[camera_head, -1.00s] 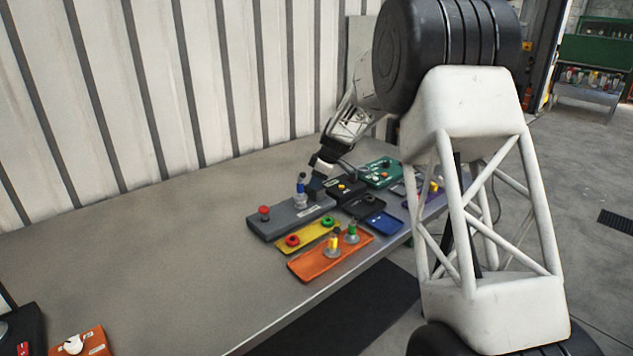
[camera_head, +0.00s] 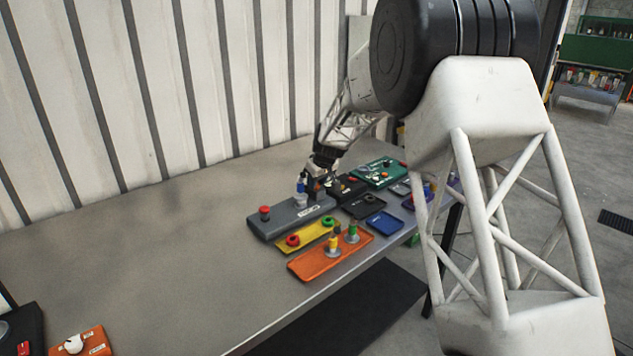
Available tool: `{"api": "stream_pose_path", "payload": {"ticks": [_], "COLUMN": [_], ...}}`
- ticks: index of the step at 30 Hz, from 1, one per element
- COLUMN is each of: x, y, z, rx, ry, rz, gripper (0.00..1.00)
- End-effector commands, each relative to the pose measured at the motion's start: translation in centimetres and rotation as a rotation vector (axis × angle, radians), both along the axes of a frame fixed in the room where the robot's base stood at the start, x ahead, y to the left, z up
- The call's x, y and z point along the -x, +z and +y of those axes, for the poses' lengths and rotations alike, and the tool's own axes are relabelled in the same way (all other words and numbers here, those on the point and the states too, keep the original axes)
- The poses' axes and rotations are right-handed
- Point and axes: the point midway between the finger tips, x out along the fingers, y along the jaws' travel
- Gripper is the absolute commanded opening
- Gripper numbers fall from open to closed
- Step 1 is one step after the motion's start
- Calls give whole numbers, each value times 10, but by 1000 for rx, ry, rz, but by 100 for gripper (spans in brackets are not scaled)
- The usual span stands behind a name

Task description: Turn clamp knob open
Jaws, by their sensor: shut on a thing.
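A grey fixture block (camera_head: 277,226) lies on the bench. It carries a red knob (camera_head: 264,212) at its left end and a silver holder (camera_head: 301,200) with a blue-topped part (camera_head: 300,184) standing upright in it. My gripper (camera_head: 315,188) points down at the right end of this block, just right of the blue-topped part. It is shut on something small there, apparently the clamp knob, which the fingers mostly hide. A small orange-brown patch shows at the fingertips. How far the knob is turned cannot be seen.
A yellow tray (camera_head: 312,235) with red and green rings and an orange tray (camera_head: 308,267) with two upright parts lie in front. A blue tray (camera_head: 384,223), black boxes and a green panel (camera_head: 390,167) lie to the right. The bench's left side is largely clear.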

Motion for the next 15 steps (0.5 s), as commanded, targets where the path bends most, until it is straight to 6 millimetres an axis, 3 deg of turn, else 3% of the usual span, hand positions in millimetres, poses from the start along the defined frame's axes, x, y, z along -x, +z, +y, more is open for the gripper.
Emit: {"api": "stream_pose_path", "payload": {"ticks": [15], "x": [0], "y": [0], "z": [0], "rx": [0], "ry": [-80], "rz": [0], "gripper": [7]}}
